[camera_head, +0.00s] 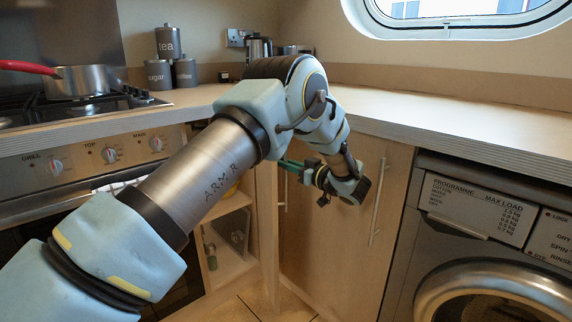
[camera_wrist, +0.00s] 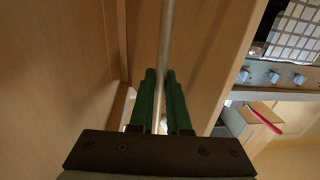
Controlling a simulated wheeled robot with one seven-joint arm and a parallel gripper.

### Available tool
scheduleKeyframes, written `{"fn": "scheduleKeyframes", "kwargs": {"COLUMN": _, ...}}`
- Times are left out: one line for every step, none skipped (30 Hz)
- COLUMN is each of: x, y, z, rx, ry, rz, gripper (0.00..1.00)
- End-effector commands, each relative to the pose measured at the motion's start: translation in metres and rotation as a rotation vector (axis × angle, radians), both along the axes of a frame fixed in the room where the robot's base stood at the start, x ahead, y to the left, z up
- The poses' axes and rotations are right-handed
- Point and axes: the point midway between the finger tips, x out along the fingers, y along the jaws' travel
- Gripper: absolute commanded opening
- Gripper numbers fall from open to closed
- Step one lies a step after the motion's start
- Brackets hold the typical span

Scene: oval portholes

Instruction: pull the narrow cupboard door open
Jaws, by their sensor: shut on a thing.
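The narrow cupboard door (camera_head: 267,230) is pale wood and stands swung out from its frame in the head view. The cupboard's shelves (camera_head: 232,203) show to its left. Its slim upright bar handle (camera_head: 285,192) shows just right of the door. My gripper (camera_head: 290,166) has green fingers, which reach the upper part of this handle. In the wrist view, the handle bar (camera_wrist: 167,40) runs down between the green fingers (camera_wrist: 159,80), which are shut on it. The door panel (camera_wrist: 203,65) lies to the right of the bar there. My arm hides the door's top.
A wider cupboard door (camera_head: 335,240) with its own bar handle (camera_head: 377,200) is closed at the right. A washing machine (camera_head: 495,250) stands beyond it. The oven (camera_head: 95,160) is at the left. The worktop (camera_head: 440,115) runs above; some floor (camera_head: 262,300) is clear.

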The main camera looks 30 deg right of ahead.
Motion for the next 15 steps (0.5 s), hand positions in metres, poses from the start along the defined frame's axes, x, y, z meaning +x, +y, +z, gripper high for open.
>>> {"fn": "scheduleKeyframes", "kwargs": {"x": 0.0001, "y": -0.0002, "z": 0.0004, "rx": -0.001, "ry": 0.000, "rz": -0.001, "gripper": 0.00}}
{"fn": "scheduleKeyframes", "kwargs": {"x": 0.0001, "y": -0.0002, "z": 0.0004, "rx": -0.001, "ry": 0.000, "rz": -0.001, "gripper": 0.00}}
{"fn": "scheduleKeyframes", "kwargs": {"x": 0.0001, "y": -0.0002, "z": 0.0004, "rx": -0.001, "ry": 0.000, "rz": 0.000, "gripper": 0.00}}
{"fn": "scheduleKeyframes", "kwargs": {"x": 0.0001, "y": -0.0002, "z": 0.0004, "rx": -0.001, "ry": 0.000, "rz": 0.000, "gripper": 0.18}}
{"fn": "scheduleKeyframes", "kwargs": {"x": 0.0001, "y": -0.0002, "z": 0.0004, "rx": -0.001, "ry": 0.000, "rz": 0.000, "gripper": 0.21}}
{"fn": "scheduleKeyframes", "kwargs": {"x": 0.0001, "y": -0.0002, "z": 0.0004, "rx": -0.001, "ry": 0.000, "rz": 0.000, "gripper": 0.26}}
{"fn": "scheduleKeyframes", "kwargs": {"x": 0.0001, "y": -0.0002, "z": 0.0004, "rx": -0.001, "ry": 0.000, "rz": 0.000, "gripper": 0.29}}
{"fn": "scheduleKeyframes", "kwargs": {"x": 0.0001, "y": -0.0002, "z": 0.0004, "rx": -0.001, "ry": 0.000, "rz": 0.000, "gripper": 0.33}}
{"fn": "scheduleKeyframes", "kwargs": {"x": 0.0001, "y": -0.0002, "z": 0.0004, "rx": -0.001, "ry": 0.000, "rz": 0.000, "gripper": 0.37}}
{"fn": "scheduleKeyframes", "kwargs": {"x": 0.0000, "y": -0.0001, "z": 0.0003, "rx": -0.001, "ry": 0.000, "rz": 0.000, "gripper": 0.41}}
{"fn": "scheduleKeyframes", "kwargs": {"x": 0.0000, "y": -0.0001, "z": 0.0003, "rx": -0.001, "ry": 0.000, "rz": 0.000, "gripper": 0.44}}
{"fn": "scheduleKeyframes", "kwargs": {"x": 0.0000, "y": -0.0001, "z": 0.0003, "rx": 0.000, "ry": 0.000, "rz": 0.000, "gripper": 0.45}}
{"fn": "scheduleKeyframes", "kwargs": {"x": 0.0000, "y": -0.0001, "z": 0.0003, "rx": 0.000, "ry": 0.000, "rz": 0.000, "gripper": 0.45}}
{"fn": "scheduleKeyframes", "kwargs": {"x": 0.0000, "y": -0.0001, "z": 0.0003, "rx": 0.000, "ry": 0.000, "rz": 0.000, "gripper": 0.45}}
{"fn": "scheduleKeyframes", "kwargs": {"x": 0.0000, "y": 0.0000, "z": 0.0003, "rx": 0.000, "ry": 0.000, "rz": 0.000, "gripper": 0.45}}
